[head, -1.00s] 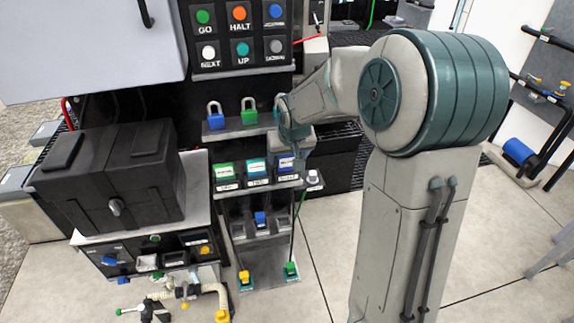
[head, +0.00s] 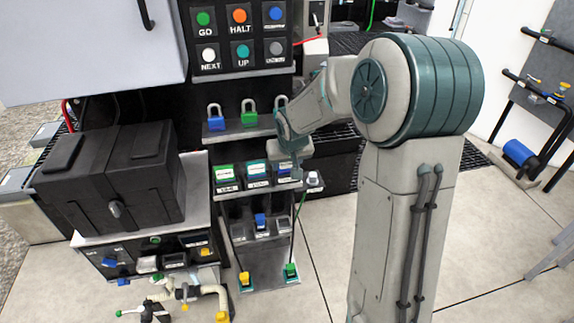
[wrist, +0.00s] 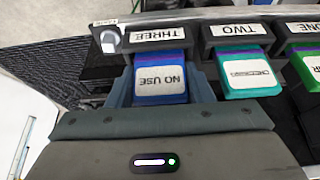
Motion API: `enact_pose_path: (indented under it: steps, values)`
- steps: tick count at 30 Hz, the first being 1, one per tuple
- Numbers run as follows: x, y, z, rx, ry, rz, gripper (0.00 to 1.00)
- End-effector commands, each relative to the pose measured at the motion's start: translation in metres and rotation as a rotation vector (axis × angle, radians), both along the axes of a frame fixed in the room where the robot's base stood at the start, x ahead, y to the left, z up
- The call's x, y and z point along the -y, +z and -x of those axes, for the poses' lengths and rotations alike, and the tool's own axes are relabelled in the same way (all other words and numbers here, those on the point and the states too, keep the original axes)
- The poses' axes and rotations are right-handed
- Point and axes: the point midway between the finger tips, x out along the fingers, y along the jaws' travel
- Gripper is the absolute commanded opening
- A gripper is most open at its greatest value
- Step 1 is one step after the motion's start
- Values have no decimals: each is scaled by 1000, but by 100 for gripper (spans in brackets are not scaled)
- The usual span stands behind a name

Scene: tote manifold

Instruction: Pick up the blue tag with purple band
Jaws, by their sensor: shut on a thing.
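The blue tag with a purple band (wrist: 161,84) sits at the slot marked THREE. It carries a white label reading NO USE, upside down in the wrist view. My gripper (wrist: 163,92) has a finger on each side of this tag and is shut on it. In the head view my gripper (head: 287,163) is at the right end of the tag shelf and mostly hides the tag. The tag still appears to be at its slot; I cannot tell whether it has lifted.
A teal tag (wrist: 249,75) at slot TWO is close beside my finger, with a green tag (wrist: 309,72) beyond it. Padlocks (head: 249,113) stand on the shelf above. A black box (head: 112,180) is at the left. Open floor lies at the right.

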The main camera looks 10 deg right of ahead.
Motion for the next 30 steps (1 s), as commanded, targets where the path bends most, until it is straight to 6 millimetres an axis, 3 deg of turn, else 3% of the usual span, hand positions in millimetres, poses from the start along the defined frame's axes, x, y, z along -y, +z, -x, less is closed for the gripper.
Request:
enact_pose_path:
  steps: [5, 11, 21, 30]
  values:
    - [0, 11, -1, 5, 0, 1, 25]
    - [0, 42, -1, 7, -2, 1, 25]
    - [35, 79, 55, 5, -5, 4, 25]
    - [56, 103, 90, 3, -3, 2, 25]
